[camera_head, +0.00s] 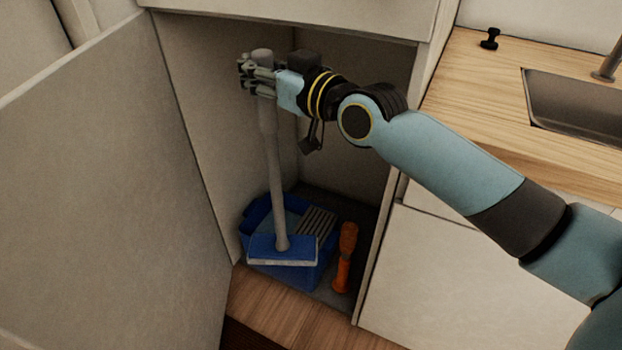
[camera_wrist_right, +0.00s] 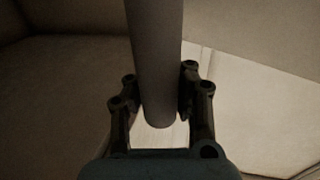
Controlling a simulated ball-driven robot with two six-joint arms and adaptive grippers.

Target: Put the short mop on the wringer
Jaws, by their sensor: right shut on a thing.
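The short mop (camera_head: 272,175) has a grey handle and a flat blue head with a pale edge. It stands nearly upright in the open cabinet, its head at the front of a blue bucket (camera_head: 322,272). The wringer (camera_head: 316,225), a grey slatted part, sits on the bucket just behind and right of the mop head. I cannot tell whether the head touches the bucket. My right gripper (camera_head: 259,78) is shut on the handle near its top. The handle (camera_wrist_right: 155,60) also shows between the fingers in the right wrist view. My left gripper is not in view.
An orange-handled tool (camera_head: 345,258) stands right of the bucket inside the cabinet. The open cabinet door (camera_head: 110,190) fills the left side. The cabinet's right side wall and the counter (camera_head: 470,95) with a sink (camera_head: 570,100) lie close to my right arm.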

